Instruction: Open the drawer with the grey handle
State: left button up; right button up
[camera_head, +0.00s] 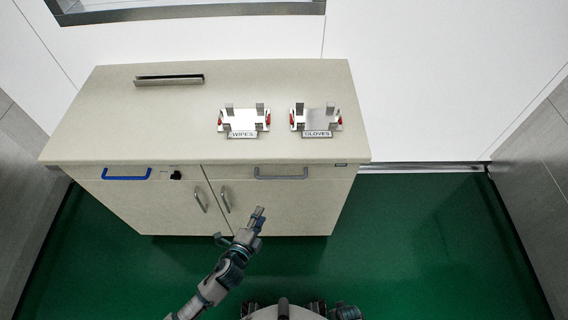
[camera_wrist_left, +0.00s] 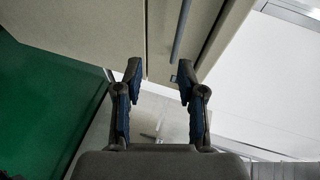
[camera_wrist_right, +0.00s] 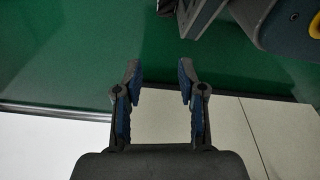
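The grey handle (camera_head: 282,176) is a horizontal bar on the right drawer front (camera_head: 318,173) of a beige cabinet, and this drawer looks closed. My left gripper (camera_head: 257,212) is in front of the cabinet, below and slightly left of the grey handle in the head view. In the left wrist view a grey bar that looks like this handle (camera_wrist_left: 181,30) lies beyond the fingertips, apart from them. The left fingers (camera_wrist_left: 160,78) are spread with nothing between them. My right gripper (camera_wrist_right: 160,73) is open and empty over green floor, away from the cabinet.
A blue handle (camera_head: 126,177) and a dark lock knob (camera_head: 176,175) are on the left drawer. Two cabinet doors with handles (camera_head: 200,201) (camera_head: 226,199) are below. WIPES (camera_head: 242,122) and GLOVES (camera_head: 316,120) holders stand on top, near a slot (camera_head: 169,80). The green floor (camera_head: 420,240) is clear at right.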

pick_arm(q)
notch_tip(320, 180, up, 2)
jog(key=d+m, duration=0.1)
send_near(281, 178)
jog(key=f, duration=0.1)
jog(key=shift+h, duration=0.4)
jog(key=b+x, duration=0.1)
jog(key=x, duration=0.9)
jog(key=shift+a+r+b, duration=0.1)
jog(key=shift+b, duration=0.2)
jog(key=shift+w+a, duration=0.1)
jog(key=shift+w, duration=0.3)
pick_arm(e)
jog(key=r, duration=0.1)
jog(key=w+r, duration=0.1)
jog(key=a+r, duration=0.1)
jog(key=shift+w+r, duration=0.25)
jog(key=shift+w, duration=0.1)
pick_arm(q)
jog(key=shift+s, duration=0.1)
grip_shut()
pick_arm(e)
jog(key=shift+d, duration=0.1)
